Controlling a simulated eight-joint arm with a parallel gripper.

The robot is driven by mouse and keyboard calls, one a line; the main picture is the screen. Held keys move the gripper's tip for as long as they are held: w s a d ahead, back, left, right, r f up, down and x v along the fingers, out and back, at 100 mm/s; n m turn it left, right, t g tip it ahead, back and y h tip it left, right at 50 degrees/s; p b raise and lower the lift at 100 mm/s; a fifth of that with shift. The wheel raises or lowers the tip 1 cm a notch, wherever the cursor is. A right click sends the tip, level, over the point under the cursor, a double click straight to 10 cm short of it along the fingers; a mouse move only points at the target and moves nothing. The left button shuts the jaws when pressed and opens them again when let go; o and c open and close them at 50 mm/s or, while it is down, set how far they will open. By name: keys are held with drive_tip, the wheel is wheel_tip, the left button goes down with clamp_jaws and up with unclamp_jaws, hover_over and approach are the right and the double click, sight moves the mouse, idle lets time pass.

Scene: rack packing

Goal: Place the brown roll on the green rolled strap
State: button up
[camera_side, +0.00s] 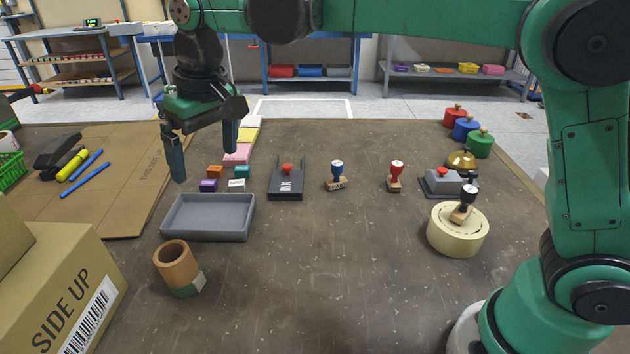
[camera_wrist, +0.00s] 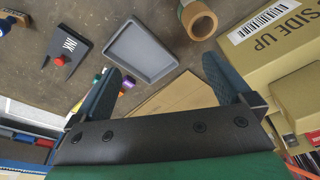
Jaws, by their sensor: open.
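The brown roll (camera_side: 181,270) is a hollow tan-brown cylinder with its open end up. It stands slightly tilted in the side view and appears to rest on the green rolled strap (camera_side: 195,285). Only the strap's lower edge and a pale green end show; the roll hides the rest. The brown roll also shows at the top of the wrist view (camera_wrist: 191,15), with a bit of green beside it. My gripper (camera_side: 204,166) is open and empty. It hangs above and behind the grey tray, apart from the roll. Both fingers also show in the wrist view (camera_wrist: 164,72).
The empty grey tray (camera_side: 207,236) lies behind the roll. A cardboard box (camera_side: 35,265) stands to the left. Small coloured blocks (camera_side: 215,171), an ink pad (camera_side: 287,186), stamps (camera_side: 337,183) and a cream tape roll (camera_side: 457,238) stand farther back and right. The front middle is clear.

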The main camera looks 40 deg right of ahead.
drive_tip(key=s+d+f+m+t, duration=0.1)
drive_tip(key=s+d+f+t, duration=0.1)
drive_tip(key=s+d, duration=0.4)
drive_tip(key=s+d+f+m+t, duration=0.1)
drive_tip(key=s+d+f+t, duration=0.2)
drive_tip(key=s+d, duration=0.4)
drive_tip(key=shift+s+d+f+m+h, duration=0.3)
drive_tip(key=shift+d+h, duration=0.1)
drive_tip(key=shift+d, duration=0.45)
